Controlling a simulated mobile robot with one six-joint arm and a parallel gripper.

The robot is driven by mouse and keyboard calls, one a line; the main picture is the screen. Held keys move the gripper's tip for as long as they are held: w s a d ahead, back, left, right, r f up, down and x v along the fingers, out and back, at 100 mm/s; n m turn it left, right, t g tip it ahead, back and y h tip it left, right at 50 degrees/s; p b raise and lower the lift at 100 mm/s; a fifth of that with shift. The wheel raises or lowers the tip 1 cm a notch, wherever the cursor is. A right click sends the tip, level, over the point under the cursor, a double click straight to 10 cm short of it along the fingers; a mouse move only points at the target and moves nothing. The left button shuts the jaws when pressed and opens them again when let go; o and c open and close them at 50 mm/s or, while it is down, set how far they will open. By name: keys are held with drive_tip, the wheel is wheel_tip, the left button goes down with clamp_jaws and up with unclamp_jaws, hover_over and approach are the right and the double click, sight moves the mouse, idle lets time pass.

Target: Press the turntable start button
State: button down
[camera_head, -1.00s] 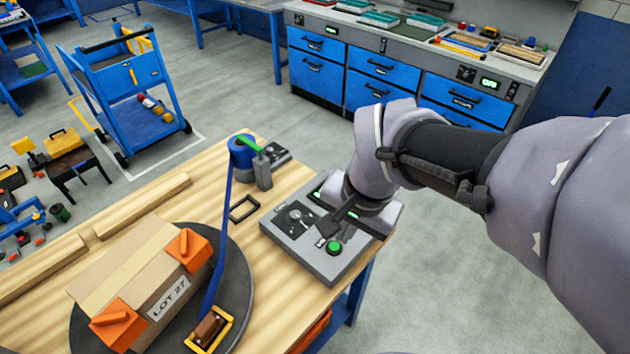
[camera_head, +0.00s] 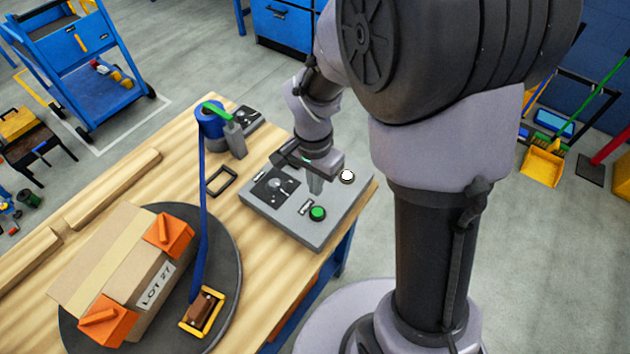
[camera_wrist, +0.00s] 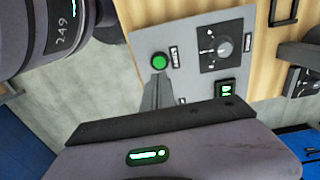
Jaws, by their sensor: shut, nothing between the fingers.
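A grey control panel (camera_head: 283,222) lies at the right end of the wooden bench. On its top are a green button (camera_head: 317,213), a white button (camera_head: 347,176) and a dial (camera_head: 275,184). In the wrist view the green button (camera_wrist: 160,61) has a small label beside it, too small to read. My gripper (camera_head: 315,190) is shut and empty, pointing down over the panel between the two buttons. In the wrist view its fingertips (camera_wrist: 158,78) appear just below the green button; I cannot tell their height. The turntable (camera_head: 228,255) carries a taped box (camera_head: 110,255) marked LOT 27.
An empty dark frame (camera_head: 221,181) lies on the bench left of the panel. The wrist view shows a lit green display (camera_wrist: 226,88) on the panel. A blue cart (camera_head: 75,70) stands on the floor behind.

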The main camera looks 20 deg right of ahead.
sight(317, 214)
wheel_tip(317, 214, down, 9)
drive_tip(key=b, duration=0.3)
drive_tip(key=shift+d, duration=0.1)
drive_tip(key=shift+f+b, duration=0.6)
drive_tip(key=shift+f, duration=0.1)
drive_tip(key=shift+s+f+b, duration=0.25)
drive_tip(key=shift+f+b, duration=0.1)
drive_tip(key=shift+b, duration=0.05)
drive_tip(key=shift+s+r, duration=0.15)
drive_tip(key=shift+s, duration=0.1)
wheel_tip(317, 214, up, 15)
drive_tip(key=w+p, duration=0.1)
drive_tip(key=p, duration=0.6)
drive_tip(key=shift+w, duration=0.15)
